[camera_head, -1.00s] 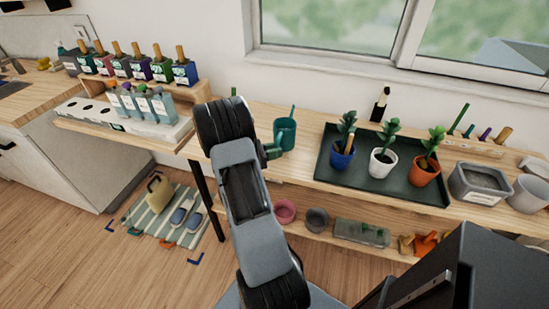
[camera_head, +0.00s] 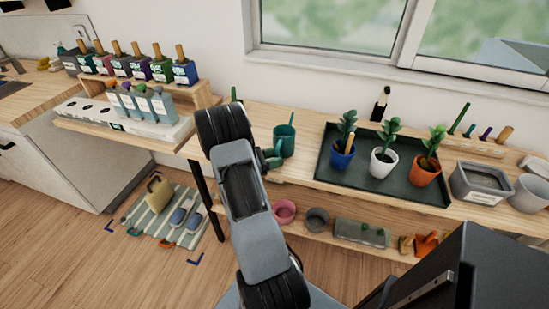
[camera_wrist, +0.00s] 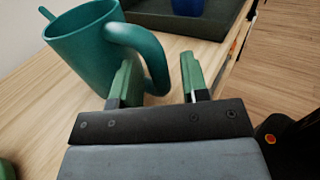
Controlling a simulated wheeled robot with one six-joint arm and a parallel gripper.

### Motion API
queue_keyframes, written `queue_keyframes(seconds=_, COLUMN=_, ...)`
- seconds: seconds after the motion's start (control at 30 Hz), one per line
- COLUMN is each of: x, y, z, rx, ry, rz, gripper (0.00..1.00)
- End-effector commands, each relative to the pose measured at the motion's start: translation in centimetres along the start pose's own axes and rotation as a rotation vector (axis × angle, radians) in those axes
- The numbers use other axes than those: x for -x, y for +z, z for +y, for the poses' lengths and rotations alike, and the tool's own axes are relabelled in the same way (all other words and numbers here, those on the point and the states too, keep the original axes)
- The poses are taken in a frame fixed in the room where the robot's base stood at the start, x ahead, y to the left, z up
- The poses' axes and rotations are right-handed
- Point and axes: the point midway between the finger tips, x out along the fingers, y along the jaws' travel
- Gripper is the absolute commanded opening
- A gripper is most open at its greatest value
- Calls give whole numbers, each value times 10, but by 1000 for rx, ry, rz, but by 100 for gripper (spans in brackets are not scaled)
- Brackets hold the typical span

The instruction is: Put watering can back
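The watering can (camera_head: 285,140) is teal with a thin spout and a looped handle. It stands upright on the wooden bench, left of the dark plant tray. It also shows at the upper left in the wrist view (camera_wrist: 85,50). My gripper (camera_wrist: 162,82) is at the can's handle, its green-tipped fingers apart. The lower part of the handle (camera_wrist: 154,72) lies between them, with a visible gap to the right finger. In the head view my arm partly hides the bench beside the can.
The dark tray (camera_head: 328,172) with three potted plants is close on the can's right. A shelf of bottles (camera_head: 122,66) stands at left. Pots sit on the lower shelf, including a pink one (camera_head: 284,211). A striped mat (camera_head: 160,222) lies on the floor.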

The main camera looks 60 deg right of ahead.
Motion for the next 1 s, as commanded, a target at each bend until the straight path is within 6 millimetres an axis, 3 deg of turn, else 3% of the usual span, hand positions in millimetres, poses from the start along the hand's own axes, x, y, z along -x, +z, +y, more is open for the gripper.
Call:
queue_keyframes(seconds=0.33, x=0, y=7, z=0, rx=-1, ry=0, rz=0, gripper=44)
queue_keyframes(seconds=0.8, x=84, y=3, z=1, rx=-1, ry=4, rz=0, gripper=44)
queue_keyframes(seconds=1.0, x=109, y=3, z=0, rx=-1, ry=2, rz=0, gripper=44)
